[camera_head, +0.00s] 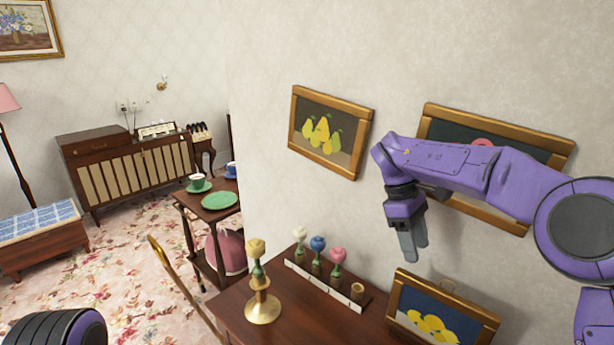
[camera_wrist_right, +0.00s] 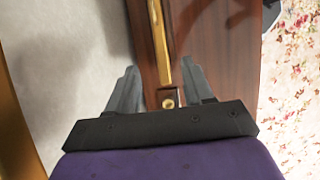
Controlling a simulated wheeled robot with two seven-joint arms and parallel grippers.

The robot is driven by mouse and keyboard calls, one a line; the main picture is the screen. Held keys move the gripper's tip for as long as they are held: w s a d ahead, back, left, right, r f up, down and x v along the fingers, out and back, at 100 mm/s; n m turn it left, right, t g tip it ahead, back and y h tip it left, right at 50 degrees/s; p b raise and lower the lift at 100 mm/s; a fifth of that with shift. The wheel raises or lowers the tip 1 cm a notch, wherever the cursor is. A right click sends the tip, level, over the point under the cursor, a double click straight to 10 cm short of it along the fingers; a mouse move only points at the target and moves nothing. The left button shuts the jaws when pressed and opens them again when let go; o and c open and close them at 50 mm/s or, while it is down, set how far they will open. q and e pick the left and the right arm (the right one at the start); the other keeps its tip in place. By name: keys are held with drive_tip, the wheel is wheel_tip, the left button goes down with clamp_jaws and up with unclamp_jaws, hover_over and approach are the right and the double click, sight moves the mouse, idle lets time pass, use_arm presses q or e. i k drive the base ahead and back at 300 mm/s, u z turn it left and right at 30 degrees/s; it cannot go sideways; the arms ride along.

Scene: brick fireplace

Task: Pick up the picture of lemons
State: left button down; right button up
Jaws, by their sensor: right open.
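The picture of lemons (camera_head: 436,325) shows yellow lemons on blue in a gold-brown frame. It stands on the dark wooden table at the lower right of the head view, its lower part cut off by the image edge. My right gripper (camera_head: 412,246) is open and empty, pointing down, above and a little left of the frame's top edge and apart from it. In the wrist view, a gold strip (camera_wrist_right: 158,45) that looks like the frame's edge runs between the open fingers (camera_wrist_right: 160,88). My left gripper is out of view.
A pear picture (camera_head: 330,133) hangs on the wall; another framed picture (camera_head: 548,145) is partly behind my right arm. A trolley with a green plate (camera_head: 220,200) stands left.

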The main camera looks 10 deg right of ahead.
sight(439, 316)
drive_tip(key=k, duration=1)
